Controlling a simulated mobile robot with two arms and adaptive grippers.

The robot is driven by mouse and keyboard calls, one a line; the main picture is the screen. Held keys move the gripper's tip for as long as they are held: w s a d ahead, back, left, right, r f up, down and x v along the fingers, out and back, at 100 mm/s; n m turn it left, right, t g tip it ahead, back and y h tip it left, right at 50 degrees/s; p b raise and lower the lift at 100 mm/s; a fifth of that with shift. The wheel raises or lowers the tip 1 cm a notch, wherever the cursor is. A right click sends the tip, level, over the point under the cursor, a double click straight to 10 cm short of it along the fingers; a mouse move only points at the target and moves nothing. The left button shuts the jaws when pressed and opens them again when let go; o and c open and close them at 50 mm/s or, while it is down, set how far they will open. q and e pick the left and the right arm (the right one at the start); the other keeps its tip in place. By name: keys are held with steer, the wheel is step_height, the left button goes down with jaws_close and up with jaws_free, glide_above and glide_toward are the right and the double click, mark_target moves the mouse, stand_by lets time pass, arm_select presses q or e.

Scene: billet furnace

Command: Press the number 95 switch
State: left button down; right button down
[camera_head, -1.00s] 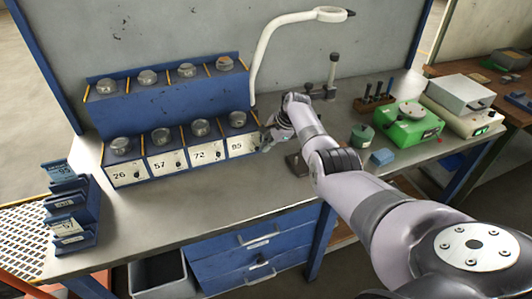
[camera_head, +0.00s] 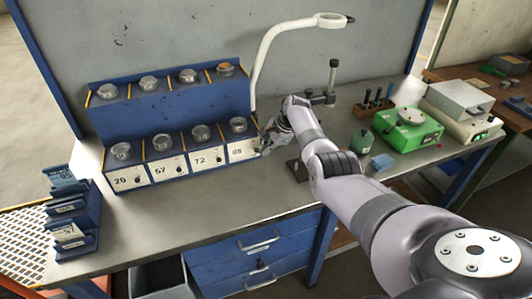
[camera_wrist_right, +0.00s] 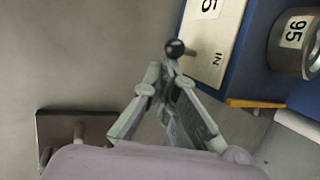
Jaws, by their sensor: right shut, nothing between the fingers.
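The panel labelled 95 (camera_head: 237,152) is the rightmost front panel of the blue rack in the head view. In the right wrist view its white plate (camera_wrist_right: 212,35) shows part of a digit and the word IN. A switch lever with a black ball knob (camera_wrist_right: 174,47) sticks out from this plate. My right gripper (camera_wrist_right: 168,68) is shut and empty, its fingertips just below the knob; whether they touch it I cannot tell. In the head view the right gripper (camera_head: 265,149) is beside the right end of the rack. My left gripper is not in view.
Panels 57 (camera_head: 162,167) and 72 (camera_head: 201,160) lie to the left, with round containers above. A round container labelled 95 (camera_wrist_right: 293,32) is beside the plate. A lamp arm (camera_head: 262,60) rises behind. A green device (camera_head: 409,131) stands at right.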

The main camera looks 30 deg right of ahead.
steer(key=shift+r+p, duration=0.45)
steer(key=shift+r, duration=0.15)
steer(key=shift+r, duration=0.15)
steer(key=w+p+v, duration=0.1)
steer(key=p+v, duration=0.6)
steer(key=v, duration=0.2)
steer(key=shift+d+r, duration=0.4)
steer(key=shift+r, duration=0.15)
steer(key=shift+w+d+f, duration=0.15)
steer(key=shift+w+f, duration=0.05)
